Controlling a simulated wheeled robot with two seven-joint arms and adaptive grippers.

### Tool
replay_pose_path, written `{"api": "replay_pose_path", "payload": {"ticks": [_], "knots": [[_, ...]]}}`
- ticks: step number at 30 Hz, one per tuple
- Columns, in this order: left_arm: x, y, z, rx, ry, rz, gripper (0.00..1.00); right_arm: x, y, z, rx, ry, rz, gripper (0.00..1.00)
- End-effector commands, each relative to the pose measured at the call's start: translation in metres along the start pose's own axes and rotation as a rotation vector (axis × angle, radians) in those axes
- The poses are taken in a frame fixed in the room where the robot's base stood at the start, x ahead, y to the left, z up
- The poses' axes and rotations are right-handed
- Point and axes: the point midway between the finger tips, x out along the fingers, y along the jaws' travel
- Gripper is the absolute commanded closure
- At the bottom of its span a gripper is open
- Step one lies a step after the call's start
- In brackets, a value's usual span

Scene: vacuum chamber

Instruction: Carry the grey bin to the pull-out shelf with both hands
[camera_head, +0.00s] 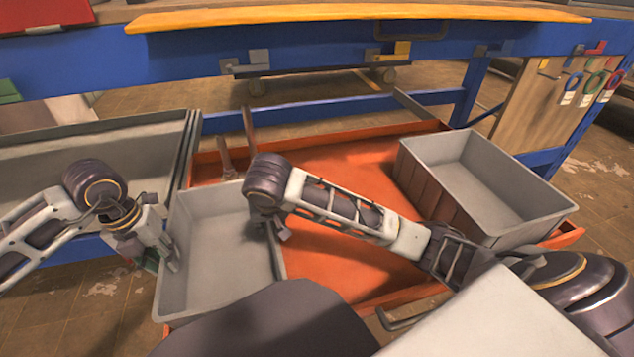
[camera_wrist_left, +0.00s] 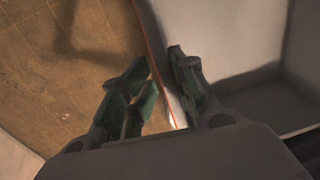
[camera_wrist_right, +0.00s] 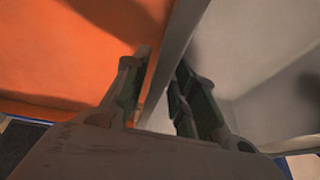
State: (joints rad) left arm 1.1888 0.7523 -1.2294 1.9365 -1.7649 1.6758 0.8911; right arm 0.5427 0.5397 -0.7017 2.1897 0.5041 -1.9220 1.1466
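A grey bin (camera_head: 222,238) stands at the left end of the orange pull-out shelf (camera_head: 345,165), between my two grippers. My left gripper (camera_head: 172,252) is at its left wall. In the left wrist view the open fingers (camera_wrist_left: 160,85) stand either side of the wall (camera_wrist_left: 156,40), with a gap to the left finger. My right gripper (camera_head: 283,236) is at the bin's right wall, partly hidden by my own arm. In the right wrist view its fingers (camera_wrist_right: 162,80) straddle the wall (camera_wrist_right: 178,40) and look apart. The bin looks empty.
A second grey bin (camera_head: 490,185) sits at the right end of the orange shelf. A grey tray surface (camera_head: 80,165) lies at the left. A blue workbench frame (camera_head: 300,50) spans the back. Orange shelf between the bins is bare.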

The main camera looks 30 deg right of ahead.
Motion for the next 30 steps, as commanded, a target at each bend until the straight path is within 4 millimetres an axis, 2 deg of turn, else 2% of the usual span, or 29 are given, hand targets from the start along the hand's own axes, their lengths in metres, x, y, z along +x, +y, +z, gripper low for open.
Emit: {"api": "replay_pose_path", "payload": {"ticks": [1, 9, 23, 30], "knots": [[-0.002, 0.001, 0.001, 0.000, -0.002, 0.000, 0.73, 0.002, -0.007, 0.007, -0.003, -0.011, -0.016, 0.73], [-0.016, 0.002, 0.000, -0.001, -0.003, -0.001, 0.73, 0.002, -0.006, 0.007, -0.003, -0.011, -0.016, 0.73], [-0.017, 0.002, 0.000, -0.001, -0.004, -0.001, 0.73, 0.001, -0.007, 0.007, -0.003, -0.011, -0.016, 0.73], [-0.017, 0.002, 0.000, -0.001, -0.003, -0.001, 0.73, -0.010, -0.007, 0.007, -0.003, -0.010, -0.014, 0.73]]}}
